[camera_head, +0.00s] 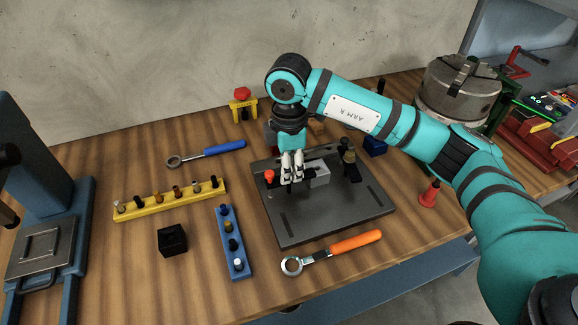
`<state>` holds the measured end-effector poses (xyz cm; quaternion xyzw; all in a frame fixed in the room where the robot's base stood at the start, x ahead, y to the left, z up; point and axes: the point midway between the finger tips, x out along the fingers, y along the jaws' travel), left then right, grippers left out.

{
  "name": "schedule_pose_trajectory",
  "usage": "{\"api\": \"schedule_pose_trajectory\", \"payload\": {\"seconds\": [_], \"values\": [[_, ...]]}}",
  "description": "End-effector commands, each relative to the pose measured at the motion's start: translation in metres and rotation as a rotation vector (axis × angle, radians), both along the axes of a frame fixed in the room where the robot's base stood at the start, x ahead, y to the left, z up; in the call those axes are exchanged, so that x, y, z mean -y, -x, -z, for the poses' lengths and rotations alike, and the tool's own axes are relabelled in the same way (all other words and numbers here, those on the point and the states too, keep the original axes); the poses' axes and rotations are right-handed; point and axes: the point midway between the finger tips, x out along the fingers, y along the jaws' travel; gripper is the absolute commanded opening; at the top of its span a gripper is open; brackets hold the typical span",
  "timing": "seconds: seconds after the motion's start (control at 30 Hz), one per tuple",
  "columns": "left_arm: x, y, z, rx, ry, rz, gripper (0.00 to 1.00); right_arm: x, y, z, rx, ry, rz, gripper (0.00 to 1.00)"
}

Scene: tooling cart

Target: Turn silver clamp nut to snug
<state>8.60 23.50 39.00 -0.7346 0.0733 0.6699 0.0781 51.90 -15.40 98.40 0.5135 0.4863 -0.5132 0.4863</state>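A dark grey fixture plate (325,222) lies on the wooden bench and carries a light grey block (319,173), a dark upright post with a brass-coloured part (349,158) and a red knob (269,175). My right gripper (294,178) points down over the plate's back left part, just left of the grey block. Its pale fingers sit close together and hide what is beneath them. I cannot make out the silver clamp nut, nor whether the fingers touch anything.
An orange-handled wrench (355,241) lies in front of the plate, a blue-handled wrench (222,147) behind left. Yellow (160,206) and blue (235,258) racks and a black block (172,240) stand left.

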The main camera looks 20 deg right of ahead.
Motion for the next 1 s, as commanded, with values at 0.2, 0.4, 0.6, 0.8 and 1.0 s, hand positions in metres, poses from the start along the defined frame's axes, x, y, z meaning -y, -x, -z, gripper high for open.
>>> {"api": "schedule_pose_trajectory", "payload": {"seconds": [0.2, 0.4, 0.6, 0.8, 1.0], "values": [[0.0, 0.0, 0.0, 0.0, 0.0, 0.0, 0.4, 0.0, 0.0, 0.0, 0.001, 0.0, -0.001, 0.45], [-0.001, 0.002, 0.0, -0.003, -0.001, 0.0, 0.4, 0.0, 0.0, -0.001, 0.0, 0.0, -0.001, 0.45], [-0.001, 0.002, 0.0, -0.002, -0.001, 0.001, 0.4, 0.0, -0.001, -0.022, 0.003, -0.002, -0.001, 0.45], [0.0, 0.001, 0.0, -0.001, 0.0, 0.001, 0.4, 0.0, -0.001, -0.066, 0.005, -0.002, -0.002, 0.45], [0.0, 0.001, 0.0, -0.001, 0.0, 0.001, 0.4, 0.0, -0.001, -0.102, 0.004, -0.001, 0.0, 0.45]]}}
